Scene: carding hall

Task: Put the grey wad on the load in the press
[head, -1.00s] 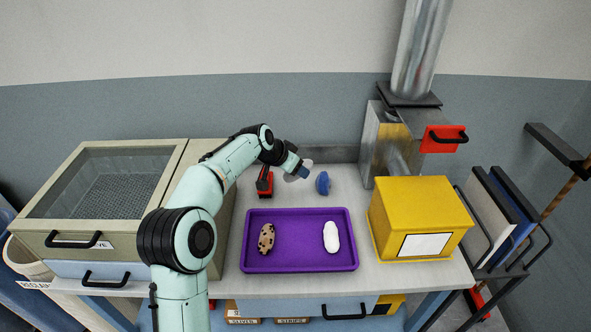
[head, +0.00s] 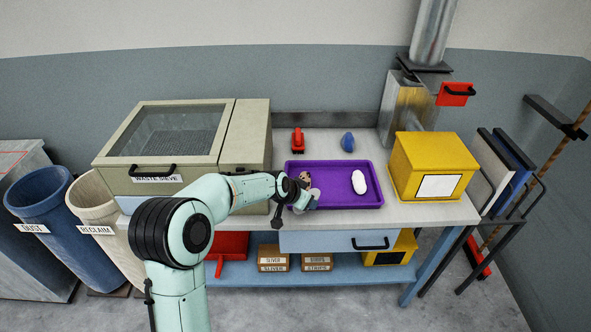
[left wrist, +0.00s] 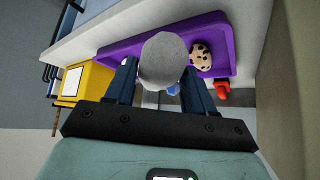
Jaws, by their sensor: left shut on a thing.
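My left gripper (head: 309,199) is shut on the grey wad (head: 315,192), which shows at the front left of the purple tray (head: 345,206). In the left wrist view the pale grey wad (left wrist: 165,60) sits between the two dark fingers of the gripper (left wrist: 160,80). It hides part of the tray (left wrist: 115,52). A white wad (head: 359,182) lies at the tray's right. I cannot make out a press or its load. My right gripper is not in view.
A waste sieve (head: 165,185) stands left, beside dust (head: 42,206) and reclaim (head: 97,207) bins. A yellow box (head: 432,165) stands right of the tray. A red tool (head: 297,141) and blue object (head: 347,142) lie behind it.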

